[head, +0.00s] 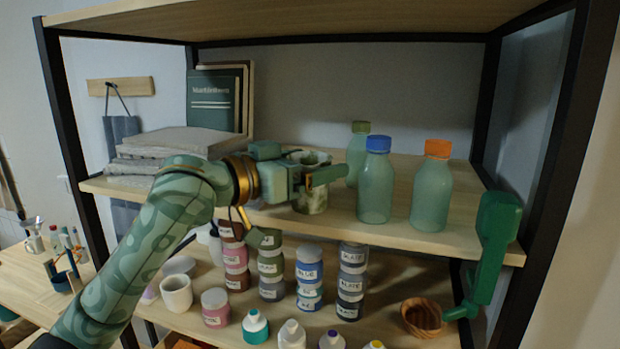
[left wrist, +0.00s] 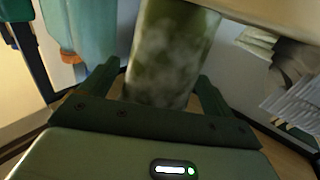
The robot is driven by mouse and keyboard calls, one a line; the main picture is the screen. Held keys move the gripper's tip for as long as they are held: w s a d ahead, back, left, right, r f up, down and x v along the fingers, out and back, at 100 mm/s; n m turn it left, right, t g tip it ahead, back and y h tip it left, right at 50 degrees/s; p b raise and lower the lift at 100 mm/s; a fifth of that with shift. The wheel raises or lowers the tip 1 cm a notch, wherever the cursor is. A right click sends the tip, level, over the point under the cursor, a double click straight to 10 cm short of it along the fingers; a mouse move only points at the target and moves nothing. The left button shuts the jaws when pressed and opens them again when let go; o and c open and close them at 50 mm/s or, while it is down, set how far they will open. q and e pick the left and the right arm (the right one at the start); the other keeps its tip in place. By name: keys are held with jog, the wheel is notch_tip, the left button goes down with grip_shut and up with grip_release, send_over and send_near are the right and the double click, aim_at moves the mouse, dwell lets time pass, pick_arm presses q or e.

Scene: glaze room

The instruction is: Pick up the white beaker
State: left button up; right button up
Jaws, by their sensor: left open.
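The marbled green-and-white beaker (head: 312,199) stands on the upper shelf, partly hidden behind my left gripper (head: 318,177). In the left wrist view the beaker (left wrist: 172,50) fills the space in front of the palm, and the open fingers of the gripper (left wrist: 156,80) stand on either side of it. I cannot tell whether either finger touches it. A plain white cup (head: 176,294) stands on the lower shelf, left of the labelled jars and well below the gripper. My right gripper is not in view.
A blue-capped bottle (head: 376,185), an orange-capped bottle (head: 431,190) and a green-capped bottle (head: 357,150) stand right of the beaker. Folded grey cloths (head: 165,145) lie to its left. A dark green fixture (head: 497,235) is at the shelf's right end. Stacked jars (head: 309,272) fill the lower shelf.

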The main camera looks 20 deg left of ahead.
pick_arm(q)
jog(key=shift+w+d, duration=0.15)
jog(key=shift+c, duration=0.7)
jog(key=shift+s, duration=0.2)
jog(key=c, duration=0.9)
jog(key=shift+w, duration=0.1)
jog(key=shift+c, duration=0.2)
jog(key=shift+r, duration=0.1)
